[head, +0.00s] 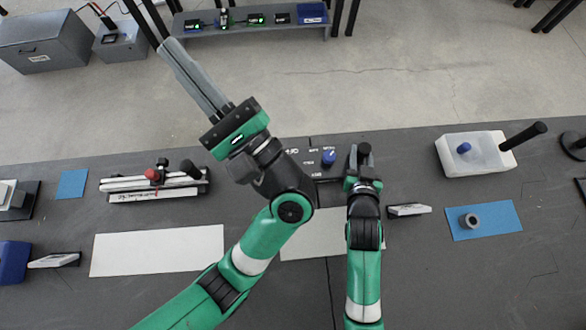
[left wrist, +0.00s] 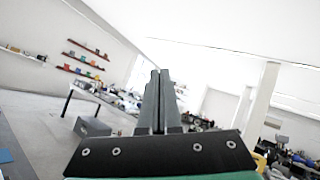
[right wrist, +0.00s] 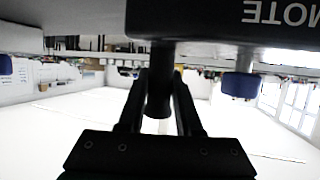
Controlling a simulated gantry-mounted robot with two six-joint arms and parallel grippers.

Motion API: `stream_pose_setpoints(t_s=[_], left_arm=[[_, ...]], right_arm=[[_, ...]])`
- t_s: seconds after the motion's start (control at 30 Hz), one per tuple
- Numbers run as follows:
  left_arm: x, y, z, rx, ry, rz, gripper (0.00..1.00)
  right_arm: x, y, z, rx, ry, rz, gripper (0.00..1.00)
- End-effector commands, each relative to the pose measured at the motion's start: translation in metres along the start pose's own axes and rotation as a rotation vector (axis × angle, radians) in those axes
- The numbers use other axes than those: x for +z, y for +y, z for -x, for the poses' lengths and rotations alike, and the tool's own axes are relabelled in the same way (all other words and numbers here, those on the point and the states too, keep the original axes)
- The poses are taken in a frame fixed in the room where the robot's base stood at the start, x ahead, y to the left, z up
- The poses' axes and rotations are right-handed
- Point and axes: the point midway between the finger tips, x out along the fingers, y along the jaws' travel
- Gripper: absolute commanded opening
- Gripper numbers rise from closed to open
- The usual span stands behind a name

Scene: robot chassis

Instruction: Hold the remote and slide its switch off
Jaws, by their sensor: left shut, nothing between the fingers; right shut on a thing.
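The remote (head: 312,168) is a dark box with white lettering at the middle back of the table. A blue knob (head: 328,157) stands on it, and a black handle (head: 364,149) is at its right end. In the right wrist view the remote (right wrist: 210,18) appears upside down at the top, with the blue knob (right wrist: 240,84) to the right. My right gripper (head: 362,156) is shut on the black handle (right wrist: 160,95). My left gripper (head: 169,42) is shut and empty, raised and pointing away to the back left. The switch's setting cannot be made out.
A white block with a black handle (head: 472,155) stands at right, above a blue mat (head: 508,218) bearing a grey ring (head: 469,220). White bars with a red knob (head: 155,175) lie at left. A white sheet (head: 157,250) lies flat at front left.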

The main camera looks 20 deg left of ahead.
Motion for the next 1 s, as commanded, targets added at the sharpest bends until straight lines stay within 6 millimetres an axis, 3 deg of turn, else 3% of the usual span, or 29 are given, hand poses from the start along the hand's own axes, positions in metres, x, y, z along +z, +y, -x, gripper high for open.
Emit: stream_pose_setpoints(t_s=[0.03,0.1,0.23,0.3,0.4,0.5,0.7,1.0], left_arm=[[-0.032,0.003,0.032,-0.005,0.112,0.021,0.0],[-0.072,0.012,0.08,0.003,0.261,0.031,0.0],[-0.128,0.043,0.178,-0.016,0.495,-0.04,0.0],[-0.147,0.065,0.233,-0.07,0.595,-0.125,0.0],[-0.16,0.092,0.305,-0.24,0.687,-0.249,0.0],[-0.155,0.106,0.347,-0.397,0.7,-0.296,0.0],[-0.141,0.11,0.38,-0.527,0.711,-0.287,0.0],[-0.139,0.108,0.382,-0.532,0.712,-0.282,0.0]], right_arm=[[0.004,0.001,0.0,0.001,-0.008,0.0,0.0],[0.004,0.001,0.0,0.001,-0.008,0.0,0.0],[0.004,0.001,0.0,0.002,-0.008,0.0,0.0],[0.004,0.001,0.0,0.002,-0.008,0.001,0.0],[0.004,0.001,0.0,0.002,-0.008,0.001,0.0],[0.004,0.001,0.0,0.002,-0.009,0.001,0.0],[0.004,0.001,0.0,0.002,-0.009,0.001,0.0],[0.004,0.001,0.0,0.002,-0.009,0.001,0.0]])
